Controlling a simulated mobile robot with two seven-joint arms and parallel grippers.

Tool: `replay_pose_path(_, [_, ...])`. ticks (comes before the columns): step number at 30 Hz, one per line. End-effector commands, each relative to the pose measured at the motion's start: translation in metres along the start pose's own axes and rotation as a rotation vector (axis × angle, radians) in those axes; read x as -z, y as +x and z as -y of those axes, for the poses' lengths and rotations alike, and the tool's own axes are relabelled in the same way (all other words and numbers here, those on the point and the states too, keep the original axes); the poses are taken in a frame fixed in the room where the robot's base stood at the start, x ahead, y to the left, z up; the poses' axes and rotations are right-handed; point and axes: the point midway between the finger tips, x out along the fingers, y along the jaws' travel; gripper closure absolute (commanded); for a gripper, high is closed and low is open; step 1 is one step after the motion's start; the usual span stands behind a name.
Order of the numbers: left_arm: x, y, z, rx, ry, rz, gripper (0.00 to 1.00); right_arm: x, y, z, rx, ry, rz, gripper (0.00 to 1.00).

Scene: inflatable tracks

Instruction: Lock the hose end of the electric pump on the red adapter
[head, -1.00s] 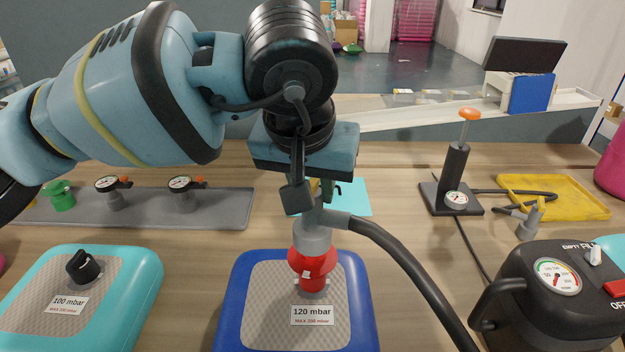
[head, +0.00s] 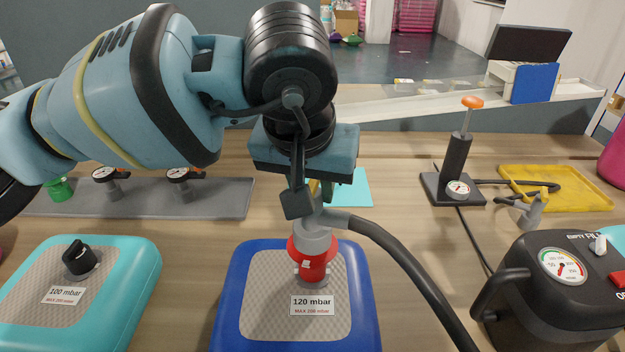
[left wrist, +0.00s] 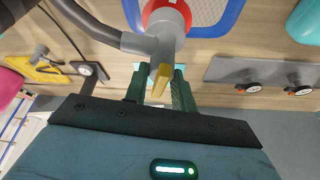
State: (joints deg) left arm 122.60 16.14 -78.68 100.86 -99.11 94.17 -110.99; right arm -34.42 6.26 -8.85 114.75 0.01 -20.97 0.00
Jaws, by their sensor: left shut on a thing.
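The red adapter (head: 314,268) stands upright on the blue cushion (head: 229,305) marked 120 mbar. The grey hose end (head: 316,236) sits upright on top of the red adapter, touching it; whether it is locked I cannot tell. A black hose (head: 410,262) runs from it toward the right front. In the left wrist view the hose end (left wrist: 163,46) meets the red adapter (left wrist: 168,14). My left gripper (left wrist: 160,88) is shut on the yellow lever (left wrist: 162,78) of the hose end. In the head view the left gripper (head: 314,194) hides most of this lever. The electric pump (head: 540,295) stands at the right front.
A turquoise cushion (head: 130,285) marked 100 mbar lies at left. A grey mat (head: 225,200) with gauges lies behind it. A black hand pump (head: 455,165) and a yellow tray (head: 590,195) are at the back right. A light blue sheet (head: 355,188) lies behind my gripper.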

Motion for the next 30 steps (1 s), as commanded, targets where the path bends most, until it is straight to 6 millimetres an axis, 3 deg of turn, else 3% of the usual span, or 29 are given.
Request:
replay_pose_path(16, [-0.004,0.009,0.0,0.001,-0.002,0.0,1.0,-0.007,0.002,0.001,0.001,0.002,0.011,0.64])
replay_pose_path(30, [-0.003,0.007,-0.001,0.1,-0.239,-0.002,1.0,0.018,-0.002,-0.001,-0.003,-0.005,-0.03,0.64])
